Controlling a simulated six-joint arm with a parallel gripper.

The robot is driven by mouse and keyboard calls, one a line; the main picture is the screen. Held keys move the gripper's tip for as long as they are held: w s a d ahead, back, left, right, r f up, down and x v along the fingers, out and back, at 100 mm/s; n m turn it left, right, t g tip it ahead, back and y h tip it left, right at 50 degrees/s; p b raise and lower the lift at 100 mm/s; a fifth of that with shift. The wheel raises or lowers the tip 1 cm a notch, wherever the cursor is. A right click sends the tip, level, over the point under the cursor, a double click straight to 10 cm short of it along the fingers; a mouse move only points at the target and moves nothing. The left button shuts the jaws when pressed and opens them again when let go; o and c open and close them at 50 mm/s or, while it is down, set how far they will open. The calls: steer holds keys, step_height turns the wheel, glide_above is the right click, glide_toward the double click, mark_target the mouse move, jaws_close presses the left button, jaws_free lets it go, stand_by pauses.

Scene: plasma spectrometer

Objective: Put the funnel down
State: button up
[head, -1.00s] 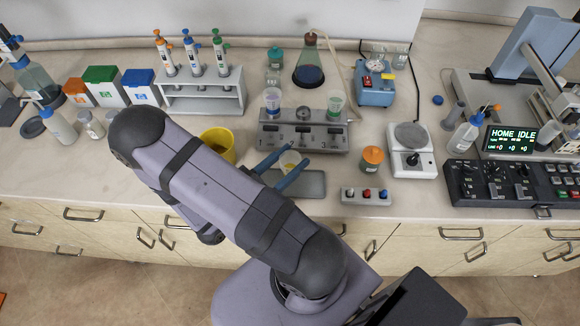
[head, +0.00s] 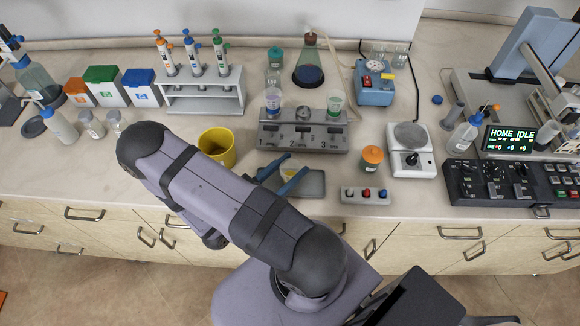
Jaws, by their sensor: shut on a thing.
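Funnel and gripper are over the grey tray (head: 314,184) at the front of the bench. The arm and fingers hide the tray's left part and the funnel's lower part. I cannot tell whether the funnel touches the tray.
Behind the tray is the grey filter manifold (head: 303,137) with cups on it. A yellow bucket (head: 217,147) stands to the left. An orange-lidded jar (head: 371,158) and a small button strip (head: 366,195) are to the right, with a scale (head: 411,150) beyond.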

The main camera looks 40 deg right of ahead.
steer(key=o, duration=0.9)
steer(key=shift+f, duration=0.1)
steer(key=o, duration=0.5)
steer(key=shift+c, duration=0.2)
steer(key=shift+r, duration=0.2)
steer(key=shift+a+f, duration=0.1)
steer(key=shift+a, duration=0.2)
steer(key=a+b, duration=0.1)
steer(key=a, duration=0.2)
steer(key=a+b, duration=0.2)
steer(key=a, duration=0.2)
steer(key=a+b, duration=0.1)
steer(key=a, duration=0.2)
steer(key=shift+s+a, duration=0.2)
steer(key=shift+s, duration=0.2)
steer(key=shift+a+b, duration=0.35)
steer(key=shift+a, duration=0.2)
